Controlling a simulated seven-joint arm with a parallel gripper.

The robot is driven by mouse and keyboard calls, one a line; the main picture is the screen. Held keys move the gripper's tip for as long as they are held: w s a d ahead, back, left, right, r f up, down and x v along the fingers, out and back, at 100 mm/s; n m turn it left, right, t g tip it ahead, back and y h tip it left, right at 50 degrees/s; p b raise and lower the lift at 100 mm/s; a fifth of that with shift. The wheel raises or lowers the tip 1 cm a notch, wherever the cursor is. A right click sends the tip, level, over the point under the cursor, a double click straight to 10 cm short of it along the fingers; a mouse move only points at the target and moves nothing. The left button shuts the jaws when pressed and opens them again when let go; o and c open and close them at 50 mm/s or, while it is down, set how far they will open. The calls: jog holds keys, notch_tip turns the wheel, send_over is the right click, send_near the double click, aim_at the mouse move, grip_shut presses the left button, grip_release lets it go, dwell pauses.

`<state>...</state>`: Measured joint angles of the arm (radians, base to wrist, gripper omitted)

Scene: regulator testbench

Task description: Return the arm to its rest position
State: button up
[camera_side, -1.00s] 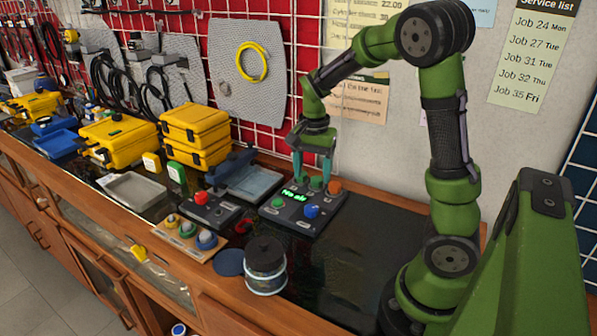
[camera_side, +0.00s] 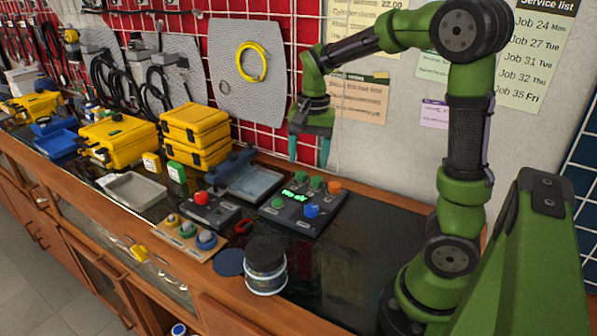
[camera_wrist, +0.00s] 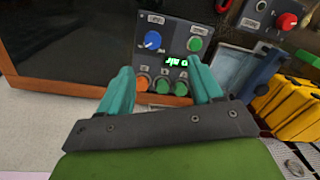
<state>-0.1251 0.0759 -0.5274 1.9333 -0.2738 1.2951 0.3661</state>
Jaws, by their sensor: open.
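My gripper (camera_side: 309,149) hangs above the back of the bench, fingers pointing down, open and empty. It also shows in the wrist view (camera_wrist: 163,88), its two teal fingers spread apart. Below it stands the grey regulator box (camera_side: 304,206) with a lit green display, a blue knob, green knobs and an orange knob. The same box (camera_wrist: 172,45) is beyond the fingers in the wrist view. The fingertips are clear of the box in the side view. My green arm is raised and bent at the elbow.
A smaller box with a red knob (camera_side: 201,198) is left of the regulator box. A board of knobs (camera_side: 188,238), a dark round jar (camera_side: 265,265) and yellow cases (camera_side: 194,135) stand on the bench. The dark bench top (camera_side: 370,245) at right is clear. A wall grid is close behind.

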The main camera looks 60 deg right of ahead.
jog(key=s+a+r+n+t+y, duration=0.1)
jog(key=s+a+r+n+t, duration=0.1)
jog(key=a, duration=0.5)
jog(key=s+a+r+n+t, duration=0.3)
jog(key=s+a+n+t, duration=0.1)
jog(key=s+a+n, duration=0.3)
jog(key=shift+s+a+r+t+y, duration=0.15)
jog(key=shift+a+r+t+y, duration=0.2)
jog(key=shift+a, duration=0.4)
jog(key=shift+f, duration=0.1)
